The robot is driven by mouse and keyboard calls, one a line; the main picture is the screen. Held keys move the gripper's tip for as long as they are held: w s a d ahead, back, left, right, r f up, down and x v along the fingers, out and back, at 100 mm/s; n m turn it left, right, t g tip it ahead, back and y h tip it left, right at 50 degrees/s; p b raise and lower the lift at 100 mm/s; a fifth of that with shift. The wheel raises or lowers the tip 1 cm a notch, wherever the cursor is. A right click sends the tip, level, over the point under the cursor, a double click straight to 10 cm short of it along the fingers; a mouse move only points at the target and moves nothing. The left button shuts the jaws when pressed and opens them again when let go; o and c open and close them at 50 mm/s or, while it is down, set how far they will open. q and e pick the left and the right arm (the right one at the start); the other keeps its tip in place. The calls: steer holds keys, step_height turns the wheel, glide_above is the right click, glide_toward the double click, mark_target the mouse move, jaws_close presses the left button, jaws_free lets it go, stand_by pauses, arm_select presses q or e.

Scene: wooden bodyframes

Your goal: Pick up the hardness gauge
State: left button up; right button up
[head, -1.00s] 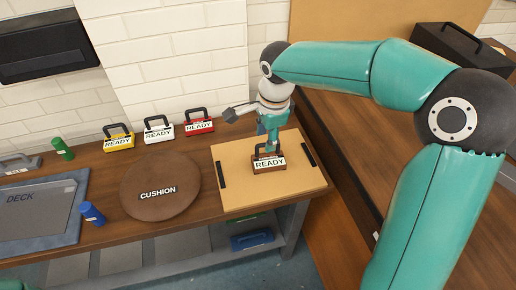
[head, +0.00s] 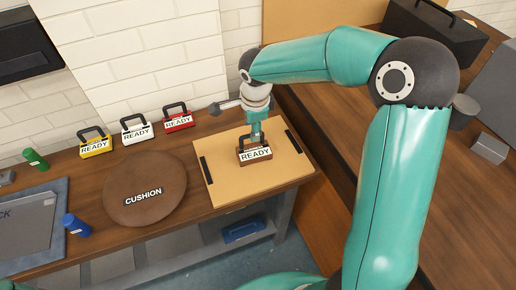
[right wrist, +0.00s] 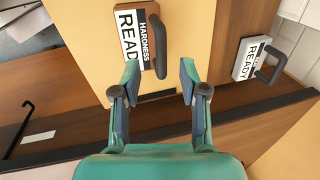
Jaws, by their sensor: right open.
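The hardness gauge (head: 255,154) is a small brown box with a dark handle and a "READY" label. It stands on a tan board (head: 222,188) on the wooden bench. My right gripper (head: 256,133) is above and just behind the gauge in the head view. In the right wrist view, the gripper (right wrist: 158,76) has its two fingers apart with nothing between them. My left gripper is out of view.
Yellow (head: 94,147), white (head: 137,134) and red (head: 178,122) handled boxes stand along the wall. A round brown cushion (head: 162,207) lies left of the board. Dark strips border the board. A blue cylinder (head: 76,225) and green cylinder (head: 36,159) are farther left.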

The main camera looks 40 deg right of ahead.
mark_target(254, 148)
steer(key=shift+w+f+p, duration=0.25)
steer(key=shift+f+p, duration=0.1)
steer(key=shift+f, duration=0.95)
steer(key=shift+w+f+p, duration=0.2)
steer(key=shift+f+p, duration=0.1)
steer(key=shift+f, duration=1)
jaws_close()
